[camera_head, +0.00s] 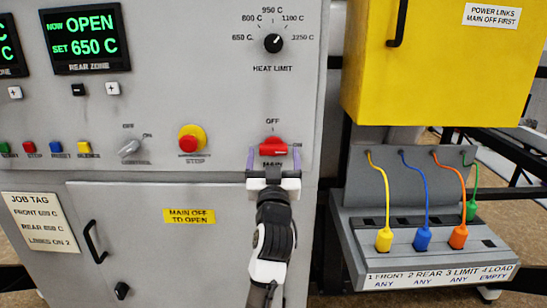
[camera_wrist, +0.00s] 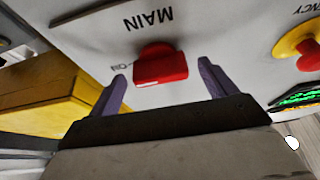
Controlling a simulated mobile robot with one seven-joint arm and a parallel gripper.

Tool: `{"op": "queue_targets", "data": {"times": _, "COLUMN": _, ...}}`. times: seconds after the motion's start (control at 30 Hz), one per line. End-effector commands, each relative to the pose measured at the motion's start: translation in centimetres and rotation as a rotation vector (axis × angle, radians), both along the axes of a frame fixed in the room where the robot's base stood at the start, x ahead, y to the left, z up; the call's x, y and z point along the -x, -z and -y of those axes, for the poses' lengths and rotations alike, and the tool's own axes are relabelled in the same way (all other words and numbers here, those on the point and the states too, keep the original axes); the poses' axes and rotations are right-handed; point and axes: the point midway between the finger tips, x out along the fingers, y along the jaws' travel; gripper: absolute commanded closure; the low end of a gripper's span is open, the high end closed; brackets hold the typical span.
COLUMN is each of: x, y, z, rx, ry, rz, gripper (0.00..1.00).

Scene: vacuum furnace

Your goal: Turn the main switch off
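The main switch is a red handle (camera_head: 272,146) low on the grey cabinet front, with OFF printed above it and a partly covered MAIN label below. The handle lies roughly level, in line with the ON mark at its right. In the wrist view the red handle (camera_wrist: 160,66) appears upside down, with the ON mark to its left. My gripper (camera_head: 274,154) is open, with one purple finger on each side of the handle. In the wrist view my gripper (camera_wrist: 162,74) shows gaps between both fingers and the handle.
Left of the switch is a red emergency stop (camera_head: 191,138) on a yellow base. A grey control knob (camera_head: 129,148) and a heat limit dial (camera_head: 273,43) share the panel. A yellow box (camera_head: 440,75) and a grey socket stand (camera_head: 365,215) with coloured plugs are at right.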

Motion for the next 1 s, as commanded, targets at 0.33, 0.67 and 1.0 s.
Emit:
{"op": "queue_targets", "data": {"times": 0.33, "x": 0.03, "y": 0.00, "z": -0.01, "rx": 0.000, "ry": 0.000, "rz": 0.000, "gripper": 0.61}}
{"op": "queue_targets", "data": {"times": 0.67, "x": 0.03, "y": 0.05, "z": 0.18, "rx": 0.048, "ry": 0.002, "rz": -0.001, "gripper": 0.61}}
{"op": "queue_targets", "data": {"times": 1.0, "x": 0.05, "y": 0.05, "z": 0.56, "rx": 0.282, "ry": 0.005, "rz": 0.001, "gripper": 0.61}}
